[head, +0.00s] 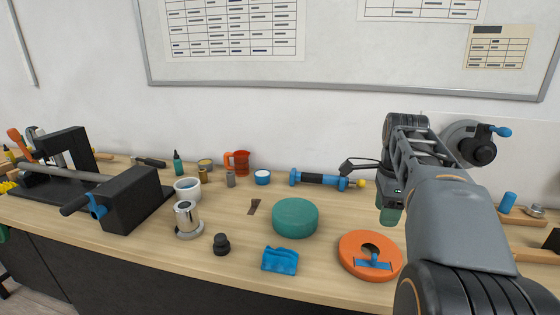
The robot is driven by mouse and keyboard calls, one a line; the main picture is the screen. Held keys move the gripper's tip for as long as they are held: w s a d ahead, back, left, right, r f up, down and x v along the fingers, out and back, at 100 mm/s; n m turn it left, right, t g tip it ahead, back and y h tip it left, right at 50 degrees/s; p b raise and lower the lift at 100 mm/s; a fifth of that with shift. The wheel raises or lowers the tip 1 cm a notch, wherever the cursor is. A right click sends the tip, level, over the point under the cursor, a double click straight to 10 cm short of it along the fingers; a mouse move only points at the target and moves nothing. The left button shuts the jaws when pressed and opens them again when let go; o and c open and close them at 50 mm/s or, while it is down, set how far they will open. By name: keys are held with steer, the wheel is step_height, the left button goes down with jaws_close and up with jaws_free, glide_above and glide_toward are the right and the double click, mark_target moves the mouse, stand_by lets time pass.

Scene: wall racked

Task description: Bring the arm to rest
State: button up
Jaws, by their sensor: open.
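My arm comes in from the lower right and reaches up over the bench. My gripper (391,194) hangs at its far end, open, over the right part of the bench near the back. Its fingertips are hard to make out. A green piece (390,215) shows directly below it; I cannot tell whether it touches the gripper or stands behind it.
Near the arm lie an orange disc (352,246) with a blue handle, a green round block (295,217) and a blue block (280,261). A blue-black cylinder (320,179) lies farther back. A black vise (131,200) stands left. The wooden bench (330,275) has clear front patches.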

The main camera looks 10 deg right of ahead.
steer(key=a+f+n+t+p, duration=0.25)
steer(key=a+f+n, duration=0.35)
steer(key=n, duration=0.8)
steer(key=s+a+f+n+p, duration=0.1)
steer(key=s+a+n+p, duration=0.2)
steer(key=a, duration=0.3)
steer(key=s+a+n+t+p, duration=0.1)
steer(key=s+a+n+p, duration=0.2)
steer(key=a+n, duration=0.3)
steer(key=shift+s+f, duration=0.35)
steer(key=shift+s, duration=0.1)
